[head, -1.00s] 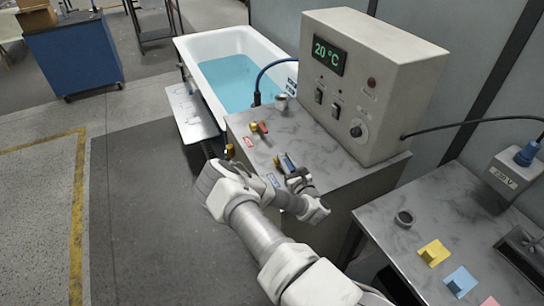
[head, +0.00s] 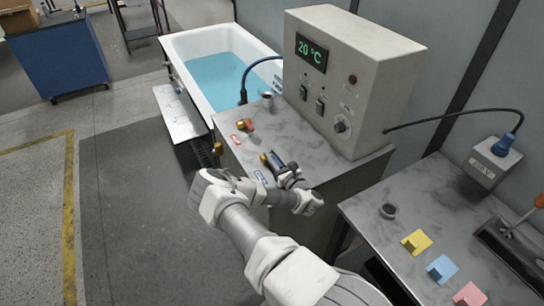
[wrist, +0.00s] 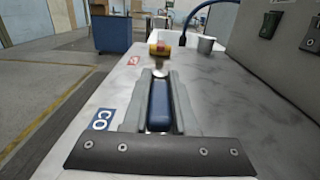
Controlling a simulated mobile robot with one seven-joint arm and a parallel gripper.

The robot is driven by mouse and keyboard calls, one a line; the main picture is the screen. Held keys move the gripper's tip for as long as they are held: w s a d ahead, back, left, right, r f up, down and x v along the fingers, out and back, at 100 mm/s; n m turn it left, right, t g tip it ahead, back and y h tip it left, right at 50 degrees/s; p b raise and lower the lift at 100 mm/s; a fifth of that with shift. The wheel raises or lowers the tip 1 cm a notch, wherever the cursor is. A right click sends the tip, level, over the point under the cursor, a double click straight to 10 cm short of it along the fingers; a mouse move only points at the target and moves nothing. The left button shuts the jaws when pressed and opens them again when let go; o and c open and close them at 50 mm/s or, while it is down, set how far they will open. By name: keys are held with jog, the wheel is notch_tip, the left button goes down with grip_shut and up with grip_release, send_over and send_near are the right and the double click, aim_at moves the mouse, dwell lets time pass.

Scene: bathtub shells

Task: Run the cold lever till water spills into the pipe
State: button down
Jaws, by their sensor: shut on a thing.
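The blue cold lever (wrist: 159,105) lies between the two grey fingers of my gripper (wrist: 158,88) in the wrist view, and the gripper is shut on it. In the head view my gripper (head: 288,176) is at the lever on the counter's near side, partly hiding it. A blue label (wrist: 103,119) reading "CO" shows beside it, the rest covered. The white bathtub (head: 182,48) holds blue water (head: 221,80) below its rim. A dark ribbed pipe (head: 204,154) shows partly beside the counter below the tub. I see no water spilling.
A red lever (head: 245,124) stands farther along the counter, near a metal cup (head: 267,98). The control box (head: 350,80) reads 20 °C and rises at the back. A side table (head: 375,215) with coloured blocks is at right. Open floor lies left.

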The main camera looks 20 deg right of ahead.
jog(key=shift+w+r, duration=0.1)
jog(key=shift+r, duration=0.05)
jog(key=c, duration=0.7)
grip_release()
jog(key=shift+s+d, duration=0.1)
jog(key=shift+s, duration=0.4)
jog(key=s, duration=0.7)
jog(key=s+d, duration=0.1)
jog(key=s, duration=0.3)
jog(key=shift+d, duration=0.1)
